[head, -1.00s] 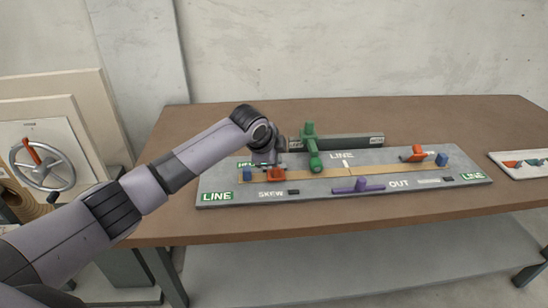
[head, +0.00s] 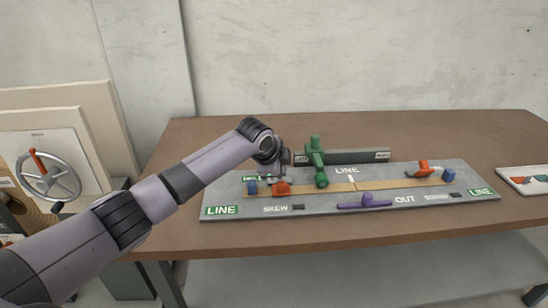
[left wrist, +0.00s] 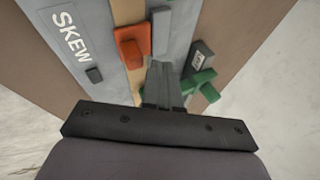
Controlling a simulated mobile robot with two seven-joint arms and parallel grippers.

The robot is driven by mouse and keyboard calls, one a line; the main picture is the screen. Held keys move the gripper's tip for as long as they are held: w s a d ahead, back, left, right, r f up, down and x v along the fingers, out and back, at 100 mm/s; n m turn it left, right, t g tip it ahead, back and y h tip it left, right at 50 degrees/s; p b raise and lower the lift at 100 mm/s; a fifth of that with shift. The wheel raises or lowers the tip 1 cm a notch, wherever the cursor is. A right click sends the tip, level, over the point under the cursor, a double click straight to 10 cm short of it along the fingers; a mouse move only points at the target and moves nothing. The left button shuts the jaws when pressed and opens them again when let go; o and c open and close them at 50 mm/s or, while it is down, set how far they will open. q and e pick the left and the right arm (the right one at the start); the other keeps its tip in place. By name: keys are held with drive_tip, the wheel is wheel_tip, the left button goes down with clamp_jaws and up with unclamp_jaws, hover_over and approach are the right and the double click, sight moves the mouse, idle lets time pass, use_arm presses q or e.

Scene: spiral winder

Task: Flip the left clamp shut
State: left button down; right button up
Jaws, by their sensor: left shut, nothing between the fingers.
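The left clamp is a small orange-red piece (head: 282,188) at the left end of the tan strip on the grey board. In the left wrist view it shows as an orange block (left wrist: 132,46), just beyond my fingertips. My left gripper (head: 262,178) is low over the board beside this clamp, partly hidden by my own wrist in the head view. In the left wrist view its fingers (left wrist: 160,72) are together, with nothing between them. Whether they touch the clamp I cannot tell. My right gripper is not in view.
The grey board (head: 225,198) lies on a brown table (head: 470,135). A green post-like piece (head: 317,162), a dark grey bar (head: 355,156), a purple lever (head: 364,202), blue blocks (head: 252,188) and another orange clamp (head: 424,168) stand on or by it.

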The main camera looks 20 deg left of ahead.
use_arm(q)
wheel_tip(320, 180, up, 4)
drive_tip(key=p, duration=0.5)
drive_tip(key=shift+r, duration=0.25)
drive_tip(key=shift+s+b, duration=0.45)
drive_tip(key=s+v, duration=0.1)
drive_tip(key=v, duration=0.7)
drive_tip(key=shift+s+d, duration=0.25)
drive_tip(key=shift+s, duration=0.05)
drive_tip(key=shift+f, duration=0.1)
